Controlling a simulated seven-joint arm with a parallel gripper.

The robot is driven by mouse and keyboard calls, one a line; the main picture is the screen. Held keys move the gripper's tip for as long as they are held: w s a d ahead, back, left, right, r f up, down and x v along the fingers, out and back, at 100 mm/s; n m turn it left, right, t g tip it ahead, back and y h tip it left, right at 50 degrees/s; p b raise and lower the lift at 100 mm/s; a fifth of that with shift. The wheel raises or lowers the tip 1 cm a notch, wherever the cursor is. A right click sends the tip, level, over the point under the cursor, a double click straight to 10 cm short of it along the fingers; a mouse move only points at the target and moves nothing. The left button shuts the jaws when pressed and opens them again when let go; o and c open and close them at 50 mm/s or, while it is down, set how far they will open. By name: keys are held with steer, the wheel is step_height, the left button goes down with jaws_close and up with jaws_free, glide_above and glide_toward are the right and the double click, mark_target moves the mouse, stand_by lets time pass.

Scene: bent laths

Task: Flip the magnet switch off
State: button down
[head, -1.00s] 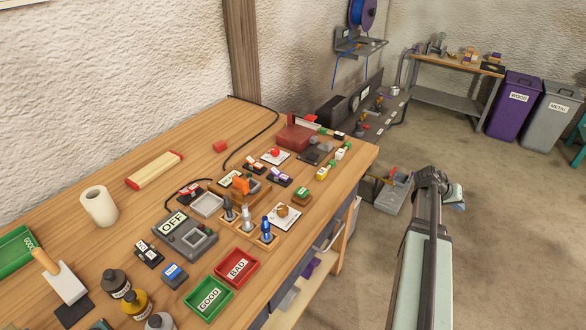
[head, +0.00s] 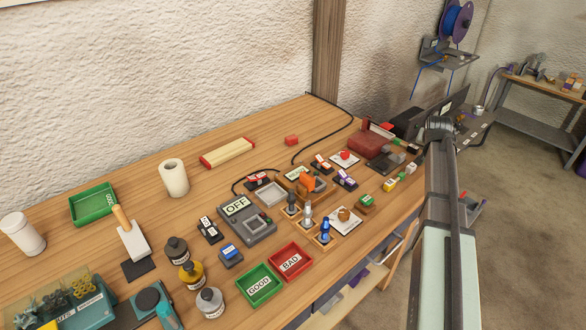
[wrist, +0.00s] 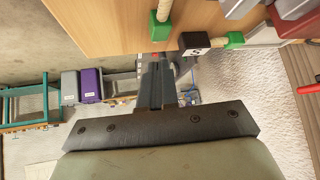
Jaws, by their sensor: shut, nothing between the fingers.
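Several small switches stand on the wooden bench, and I cannot read which label says magnet. In the head view there is a red-topped switch (head: 258,180), a black one with white labels (head: 209,230), a blue-topped one (head: 229,255), an orange-labelled one (head: 320,164) and a purple-labelled one (head: 345,180). A grey box (head: 247,220) carries a large OFF sign. My gripper (wrist: 155,84) shows in the wrist view, its dark fingers closed together and empty, near the bench edge. In the head view my arm stands at the right, and its fingers cannot be made out.
Green (head: 260,286) and red (head: 290,259) trays lie at the bench front. Posts in a wooden holder (head: 325,241) stand beside the grey box. In the wrist view, green-ended pieces (wrist: 159,27) and a black block (wrist: 194,42) lie near the bench edge.

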steer(key=a+r+n+y, duration=0.1)
steer(key=a, duration=0.4)
steer(key=a+r+n, duration=0.1)
steer(key=a, duration=0.4)
steer(key=a+r+n+g+y, duration=0.1)
steer(key=a, duration=0.5)
steer(key=shift+n+y, duration=0.3)
steer(key=s+a+r+n+g+y, duration=0.1)
steer(key=s+a, duration=0.4)
steer(key=a, duration=0.7)
steer(key=s+a+r+n+g+y, duration=0.1)
steer(key=s+a+r+n, duration=0.4)
steer(key=a, duration=0.7)
steer(key=s+a+r+n+g+y, duration=0.2)
steer(key=s+a+r+n+g, duration=0.1)
steer(key=a, duration=1)
steer(key=s+r+n, duration=0.1)
steer(key=s+n, duration=0.1)
steer(key=s, duration=0.1)
steer(key=shift+g, duration=0.3)
steer(key=shift+d+f, duration=0.1)
glide_above(253, 178)
steer(key=d, duration=0.2)
steer(key=f, duration=1.1)
steer(key=shift+a+f, duration=0.2)
steer(key=shift+f, duration=0.05)
steer(key=shift+s+a+f, duration=0.15)
steer(key=shift+a+f, duration=0.1)
steer(key=shift+f, duration=0.45)
